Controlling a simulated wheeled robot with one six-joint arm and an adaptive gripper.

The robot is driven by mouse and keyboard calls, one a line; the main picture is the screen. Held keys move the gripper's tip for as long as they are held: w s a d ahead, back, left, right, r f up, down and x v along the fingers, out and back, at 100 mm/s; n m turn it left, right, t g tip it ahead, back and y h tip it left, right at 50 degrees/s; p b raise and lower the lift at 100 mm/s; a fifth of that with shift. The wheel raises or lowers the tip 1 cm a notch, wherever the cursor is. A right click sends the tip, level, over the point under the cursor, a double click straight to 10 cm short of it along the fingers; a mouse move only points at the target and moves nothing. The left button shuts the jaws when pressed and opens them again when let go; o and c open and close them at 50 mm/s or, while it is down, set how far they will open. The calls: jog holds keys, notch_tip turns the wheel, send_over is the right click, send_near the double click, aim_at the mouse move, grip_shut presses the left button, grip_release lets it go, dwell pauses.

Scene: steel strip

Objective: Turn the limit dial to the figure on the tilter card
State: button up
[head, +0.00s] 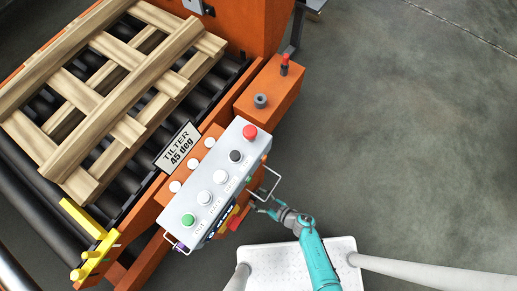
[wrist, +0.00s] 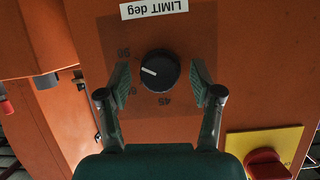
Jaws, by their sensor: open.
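The tilter card (head: 178,147) stands by the roller bed in the head view and reads "TILTER 45 deg". The limit dial (wrist: 159,70) is a round black knob on an orange panel in the wrist view, below an upside-down "LIMIT deg" label (wrist: 154,8). My gripper (wrist: 161,80) is open, with one finger on each side of the knob; contact is unclear. The head view shows my gripper (head: 262,203) beside the console.
A red rotary switch (wrist: 268,163) on a yellow plate is at the lower right in the wrist view. The grey console (head: 213,180) carries several buttons and a red mushroom button (head: 249,132). Wooden pallets (head: 110,85) lie on the rollers. The floor at right is clear.

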jog(key=c, duration=1.1)
jog(key=shift+c, duration=0.2)
jog(key=n+t, duration=0.2)
jog(key=n, duration=0.2)
jog(key=n+t+h, duration=0.1)
jog(key=n+t, duration=0.1)
jog(key=n, duration=0.2)
jog(key=n+t, duration=0.2)
jog(key=n, duration=0.2)
jog(key=shift+s+a+f+n+t+h, duration=0.2)
jog(key=shift+f+n+t+h, duration=0.1)
jog(key=shift+t+h, duration=0.1)
jog(key=shift+n, duration=0.5)
